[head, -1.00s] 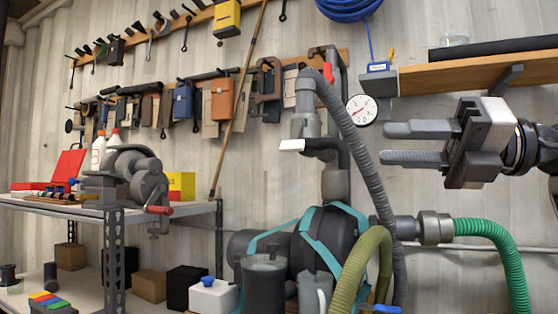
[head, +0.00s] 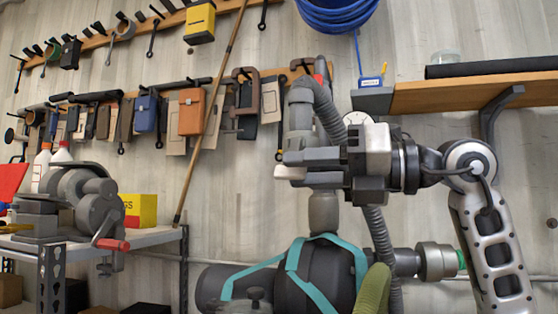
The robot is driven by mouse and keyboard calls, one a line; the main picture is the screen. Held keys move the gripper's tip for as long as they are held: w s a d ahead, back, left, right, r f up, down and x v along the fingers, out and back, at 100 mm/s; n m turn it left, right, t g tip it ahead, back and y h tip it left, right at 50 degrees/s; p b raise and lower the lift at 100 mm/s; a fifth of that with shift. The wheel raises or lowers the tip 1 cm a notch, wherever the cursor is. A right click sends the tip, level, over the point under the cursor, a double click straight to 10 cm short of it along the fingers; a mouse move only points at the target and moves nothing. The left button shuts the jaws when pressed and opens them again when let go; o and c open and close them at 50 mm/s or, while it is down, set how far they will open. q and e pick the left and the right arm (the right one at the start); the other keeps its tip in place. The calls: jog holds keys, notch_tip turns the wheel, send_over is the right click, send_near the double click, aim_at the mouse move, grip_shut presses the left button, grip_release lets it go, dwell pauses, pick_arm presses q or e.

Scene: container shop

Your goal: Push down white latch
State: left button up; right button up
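The white latch (head: 287,173) is a small pale block low on the left side of the upright grey pipe (head: 299,118). Only its left end shows clearly. My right gripper (head: 302,167) reaches in from the right, roughly level, with its dark fingers over the pipe at the latch. The fingertips overlap the latch's right part in the picture. I cannot tell whether they touch it or stand in front of it. The fingers appear one above the other, but the gap between them is not clear. My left gripper is not in view.
A wooden shelf (head: 430,98) with a glass jar and a dark roll is above my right arm. A ribbed grey hose (head: 328,110) curves down behind the gripper. A dark tank (head: 325,278) with teal straps stands below. A vise (head: 85,200) sits on a bench at left.

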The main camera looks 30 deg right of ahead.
aim_at(279, 165)
jog(key=shift+x, duration=2)
grip_shut()
jog(key=shift+w+d+f+n, duration=0.2)
jog(key=shift+n, duration=0.45)
jog(key=shift+w+d+f+n, duration=0.15)
jog(key=shift+w+d+n, duration=0.05)
jog(key=shift+n, duration=0.45)
grip_release()
